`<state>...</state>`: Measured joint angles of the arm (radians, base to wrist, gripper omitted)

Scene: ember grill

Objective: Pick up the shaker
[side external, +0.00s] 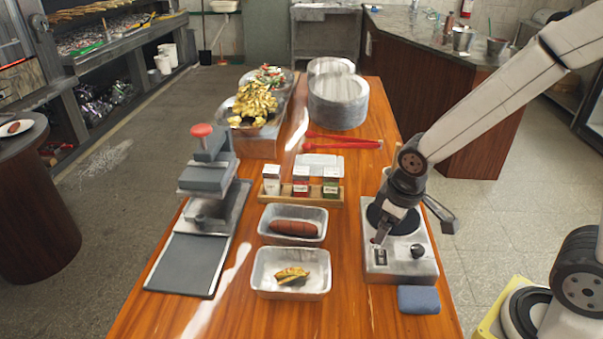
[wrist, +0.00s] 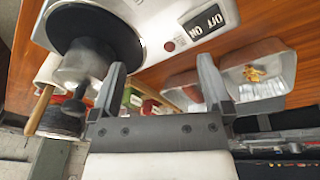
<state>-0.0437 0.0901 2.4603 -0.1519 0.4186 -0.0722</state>
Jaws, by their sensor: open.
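Three small shakers stand upright in a wooden rack (side external: 288,201) in the middle of the table: a white-bodied one (side external: 271,182) at left, a red one (side external: 301,186) in the middle and a dark green one (side external: 331,188) at right. In the wrist view, the green shaker (wrist: 133,97) and the red shaker (wrist: 150,106) show beyond the gap between my fingers, partly hidden by my gripper. My gripper (wrist: 160,72) is open and empty. In the side view, my gripper (side external: 380,238) is over the burner unit, to the right of the rack and apart from the shakers.
The burner unit (side external: 400,266) with an ON/OFF switch (wrist: 207,20) is directly below my gripper. Metal trays hold a sausage (side external: 293,229) and grilled food (side external: 292,275). A press (side external: 207,180) stands left, red tongs (side external: 345,142) and stacked pans (side external: 338,101) behind. A blue sponge (side external: 418,299) lies in front.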

